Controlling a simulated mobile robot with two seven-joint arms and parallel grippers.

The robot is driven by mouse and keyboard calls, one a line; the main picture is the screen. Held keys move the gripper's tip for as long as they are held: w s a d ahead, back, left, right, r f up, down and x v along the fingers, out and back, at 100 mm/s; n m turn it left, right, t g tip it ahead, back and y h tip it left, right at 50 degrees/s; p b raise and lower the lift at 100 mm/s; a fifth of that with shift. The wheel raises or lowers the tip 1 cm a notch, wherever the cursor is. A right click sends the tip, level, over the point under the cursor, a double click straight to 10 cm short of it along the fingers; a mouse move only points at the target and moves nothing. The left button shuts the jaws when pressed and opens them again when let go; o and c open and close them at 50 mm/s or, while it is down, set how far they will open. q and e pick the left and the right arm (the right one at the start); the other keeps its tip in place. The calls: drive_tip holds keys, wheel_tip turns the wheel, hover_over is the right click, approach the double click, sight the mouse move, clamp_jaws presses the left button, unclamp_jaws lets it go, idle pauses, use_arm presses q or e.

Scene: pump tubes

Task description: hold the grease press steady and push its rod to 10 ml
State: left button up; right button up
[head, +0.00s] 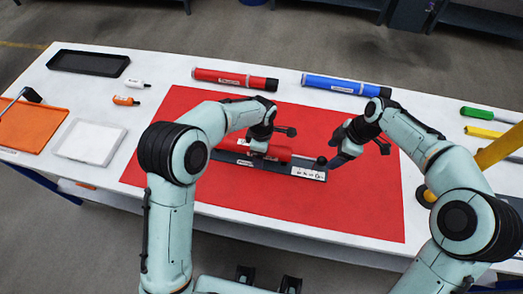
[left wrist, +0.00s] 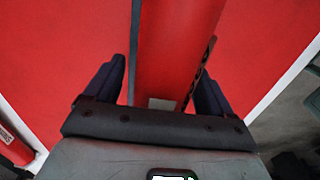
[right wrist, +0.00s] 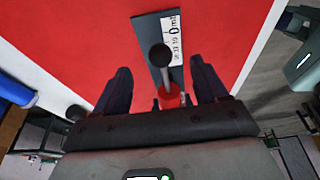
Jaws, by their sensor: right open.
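The grease press is a red barrel (head: 279,154) on a dark base plate (head: 240,161), lying on the red mat (head: 350,205). Its rod ends in a black knob (head: 322,160) on the right; a white scale label (right wrist: 173,38) lies below the rod. My left gripper (head: 262,140) is over the barrel, with one finger on each side of it in the left wrist view (left wrist: 163,80). A narrow gap shows at the left finger; contact at the right one is unclear. My right gripper (head: 340,150) is open beside the knob, which also shows ahead of its fingers (right wrist: 159,56).
A red tube (head: 234,79) and a blue tube (head: 345,86) lie behind the mat. A black tray (head: 88,63), small bottles, a white tray (head: 90,141) and an orange tray (head: 35,125) are at left. Green and yellow tools lie at right. The mat's front is clear.

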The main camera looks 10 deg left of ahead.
use_arm(q)
drive_tip(key=shift+r, duration=0.1)
wheel_tip(320, 180, up, 12)
drive_tip(key=shift+f, duration=0.1)
idle(0.4)
